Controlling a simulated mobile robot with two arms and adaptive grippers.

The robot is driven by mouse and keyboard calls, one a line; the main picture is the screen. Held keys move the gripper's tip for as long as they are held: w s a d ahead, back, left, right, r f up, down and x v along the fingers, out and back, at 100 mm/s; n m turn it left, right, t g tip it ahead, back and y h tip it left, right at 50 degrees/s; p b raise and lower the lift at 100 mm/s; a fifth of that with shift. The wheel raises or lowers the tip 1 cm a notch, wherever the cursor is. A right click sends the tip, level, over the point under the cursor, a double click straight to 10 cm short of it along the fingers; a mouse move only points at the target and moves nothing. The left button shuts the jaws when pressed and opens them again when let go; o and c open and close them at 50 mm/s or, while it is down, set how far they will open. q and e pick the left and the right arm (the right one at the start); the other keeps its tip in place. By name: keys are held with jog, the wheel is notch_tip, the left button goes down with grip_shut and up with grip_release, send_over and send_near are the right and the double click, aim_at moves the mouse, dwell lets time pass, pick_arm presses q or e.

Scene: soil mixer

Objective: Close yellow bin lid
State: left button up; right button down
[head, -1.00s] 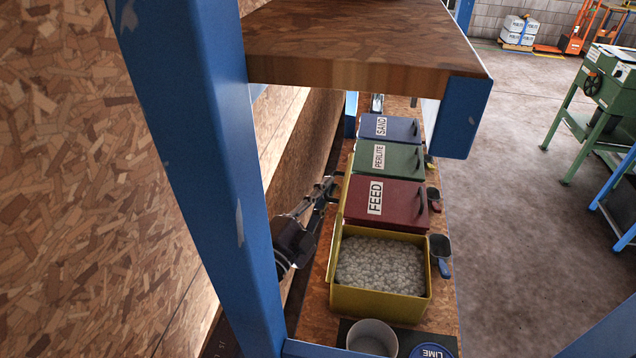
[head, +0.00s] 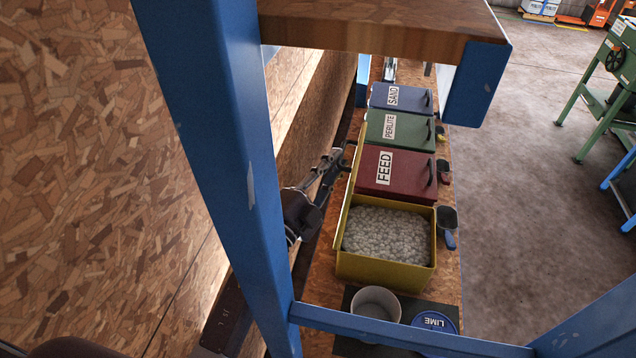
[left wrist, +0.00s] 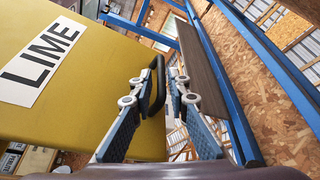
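The yellow bin (head: 385,272) stands open on the bench, full of pale grey granules. Its lid (head: 348,192) is raised at the bin's left side and shows almost edge-on in the head view. In the left wrist view the lid (left wrist: 105,75) is a large yellow panel with a LIME label and a black handle (left wrist: 157,85). My left gripper (head: 346,150) is on the wall side of the lid. In the left wrist view its fingers (left wrist: 158,92) are apart, with the handle in the gap between them, nearer the left finger. Firm contact cannot be told. My right gripper is not in view.
Shut red FEED (head: 405,175), green PERLITE (head: 408,132) and blue SAND (head: 412,98) bins stand behind the yellow bin. A scoop (head: 448,225) lies to its right. A grey bucket (head: 376,302) is in front. A blue post (head: 225,160) and wooden shelf (head: 370,30) frame the space.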

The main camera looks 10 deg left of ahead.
pick_arm(q)
jog(key=v, duration=1)
jog(key=shift+s, duration=0.2)
jog(key=shift+f, duration=0.1)
